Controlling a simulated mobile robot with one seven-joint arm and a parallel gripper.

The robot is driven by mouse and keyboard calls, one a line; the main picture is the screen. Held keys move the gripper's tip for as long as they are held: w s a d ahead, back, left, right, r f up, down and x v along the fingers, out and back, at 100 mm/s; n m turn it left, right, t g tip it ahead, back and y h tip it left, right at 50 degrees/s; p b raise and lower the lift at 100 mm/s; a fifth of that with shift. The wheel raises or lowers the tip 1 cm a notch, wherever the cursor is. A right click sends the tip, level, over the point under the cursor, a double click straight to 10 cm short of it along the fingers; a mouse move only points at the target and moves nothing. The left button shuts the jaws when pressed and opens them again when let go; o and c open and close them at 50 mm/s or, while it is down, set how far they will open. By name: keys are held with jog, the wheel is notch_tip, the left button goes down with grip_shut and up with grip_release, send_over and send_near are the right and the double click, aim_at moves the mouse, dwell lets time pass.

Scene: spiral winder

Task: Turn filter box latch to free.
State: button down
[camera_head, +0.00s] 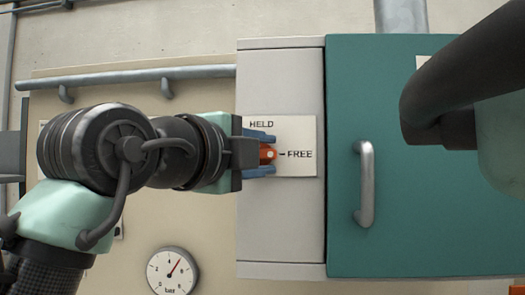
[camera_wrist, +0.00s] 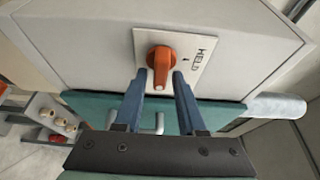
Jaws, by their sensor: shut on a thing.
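The orange-red filter box latch (camera_head: 267,154) sits on a white label plate (camera_head: 302,135) on the grey front of the box. Its pale mark points right, towards the word FREE; HELD is printed above. In the wrist view the latch (camera_wrist: 161,60) has its handle pointing down between my fingers, and the HELD marking is at right. My gripper (camera_head: 273,154) has one blue finger above and one below the latch and is shut on it. In the wrist view my gripper (camera_wrist: 161,76) partly hides the lower plate, and FREE does not show.
A teal door (camera_head: 430,180) with a metal handle (camera_head: 364,184) is just right of the grey panel (camera_head: 280,220). A dark pipe (camera_head: 455,85) juts in at upper right. A pressure gauge (camera_head: 172,273) and a horizontal rail (camera_head: 140,77) are at left.

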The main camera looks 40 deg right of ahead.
dwell(0.4)
jog(key=c, duration=0.8)
grip_release()
jog(key=b+v, duration=0.5)
jog(key=v, duration=0.8)
jog(key=shift+w, duration=0.1)
